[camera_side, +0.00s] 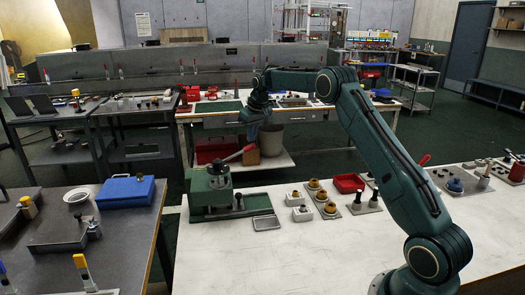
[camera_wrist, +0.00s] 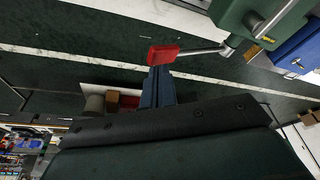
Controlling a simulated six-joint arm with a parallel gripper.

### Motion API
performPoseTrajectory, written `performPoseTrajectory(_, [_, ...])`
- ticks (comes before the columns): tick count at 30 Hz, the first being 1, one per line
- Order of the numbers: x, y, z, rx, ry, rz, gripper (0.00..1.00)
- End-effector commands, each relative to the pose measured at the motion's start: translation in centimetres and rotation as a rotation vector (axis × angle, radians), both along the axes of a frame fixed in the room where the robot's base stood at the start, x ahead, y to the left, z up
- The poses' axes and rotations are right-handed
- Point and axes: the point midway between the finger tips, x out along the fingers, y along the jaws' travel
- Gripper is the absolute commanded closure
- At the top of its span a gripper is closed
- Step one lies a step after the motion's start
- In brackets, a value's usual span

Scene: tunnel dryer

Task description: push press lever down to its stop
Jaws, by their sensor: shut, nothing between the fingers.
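The green press (camera_side: 212,188) stands on its base plate near the far left of the white table. Its lever (camera_side: 238,155) is a metal rod with a red end, sloping up to the right from the press head. In the wrist view the red lever end (camera_wrist: 163,54) is right at the fingertips, with the rod running right to the press (camera_wrist: 258,18). My gripper (camera_side: 251,140) is shut, empty and points down just above the lever's end. Its blue-grey fingers also show in the wrist view (camera_wrist: 157,74). I cannot tell whether they touch the lever.
A shallow metal tray (camera_side: 266,223) lies in front of the press. White blocks, plates with orange knobs (camera_side: 318,190) and a red bin (camera_side: 349,183) stand to the right. A blue case (camera_side: 126,191) sits on the separate left bench. The table's front middle is clear.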

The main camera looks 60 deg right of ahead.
Motion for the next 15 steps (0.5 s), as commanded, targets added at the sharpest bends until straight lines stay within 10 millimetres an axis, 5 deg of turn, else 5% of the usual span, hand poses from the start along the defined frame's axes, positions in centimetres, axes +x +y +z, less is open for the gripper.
performPoseTrajectory(15, [0.0,0.0,-0.96,0.0,0.001,0.0,1.0])
